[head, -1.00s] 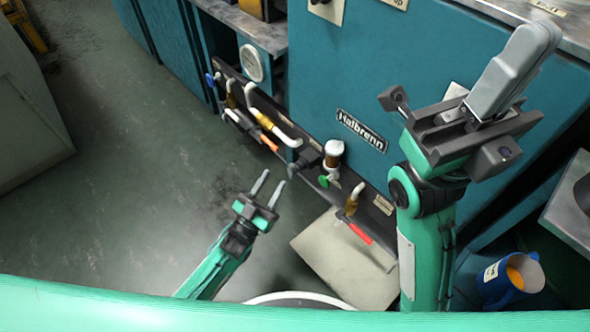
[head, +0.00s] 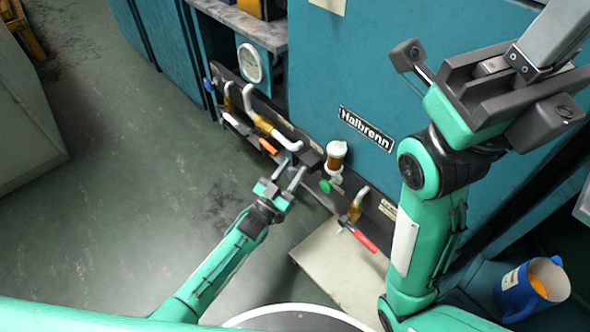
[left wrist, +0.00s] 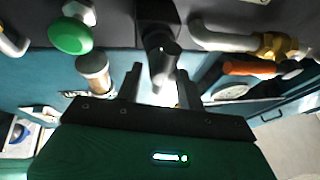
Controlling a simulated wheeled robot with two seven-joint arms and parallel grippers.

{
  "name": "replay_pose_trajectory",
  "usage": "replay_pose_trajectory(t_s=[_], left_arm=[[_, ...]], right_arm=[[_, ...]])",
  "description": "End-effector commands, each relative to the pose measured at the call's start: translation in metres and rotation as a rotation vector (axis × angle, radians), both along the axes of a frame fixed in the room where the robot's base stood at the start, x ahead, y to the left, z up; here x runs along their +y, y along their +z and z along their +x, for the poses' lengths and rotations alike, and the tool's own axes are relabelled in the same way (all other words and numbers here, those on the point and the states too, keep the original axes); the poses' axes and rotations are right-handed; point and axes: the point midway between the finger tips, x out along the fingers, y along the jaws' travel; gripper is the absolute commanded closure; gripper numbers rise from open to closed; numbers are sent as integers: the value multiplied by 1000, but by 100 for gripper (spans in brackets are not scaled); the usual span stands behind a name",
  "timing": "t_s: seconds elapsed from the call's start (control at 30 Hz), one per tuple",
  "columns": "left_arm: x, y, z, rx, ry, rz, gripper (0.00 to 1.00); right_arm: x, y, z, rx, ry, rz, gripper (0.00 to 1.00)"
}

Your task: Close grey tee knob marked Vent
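A dark grey fitting with a projecting grey handle, which appears to be the tee knob (left wrist: 161,55), stands on the dark panel in the left wrist view. Its Vent marking cannot be read. In the head view the dark fitting (head: 309,155) lies just beyond my left fingertips. My left gripper (head: 293,171) is open. In the left wrist view its fingers (left wrist: 159,86) stand apart, with the handle's end between or just beyond them; contact cannot be told. My right gripper (head: 556,42) is raised at the upper right, far from the knob, its fingers partly out of frame.
A green knob (head: 325,186) and a amber-and-white cup (head: 336,155) sit right of the fitting. A red-handled valve (head: 362,238) is further right, and an orange handle (head: 268,146) is left. A blue jug (head: 528,290) stands lower right.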

Motion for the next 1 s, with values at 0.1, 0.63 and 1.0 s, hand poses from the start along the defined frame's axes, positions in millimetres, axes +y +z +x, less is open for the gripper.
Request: replay_pose_trajectory(t_s=[0.1,0.63,1.0], left_arm=[[-6,3,10,-2,-1,1,61],[-9,7,14,1,0,1,89],[-14,7,11,-128,-2,130,100]], right_arm=[[-1,0,-2,-7,4,7,100],[-2,2,-2,-8,5,10,100],[-2,2,-2,-8,4,11,100]])
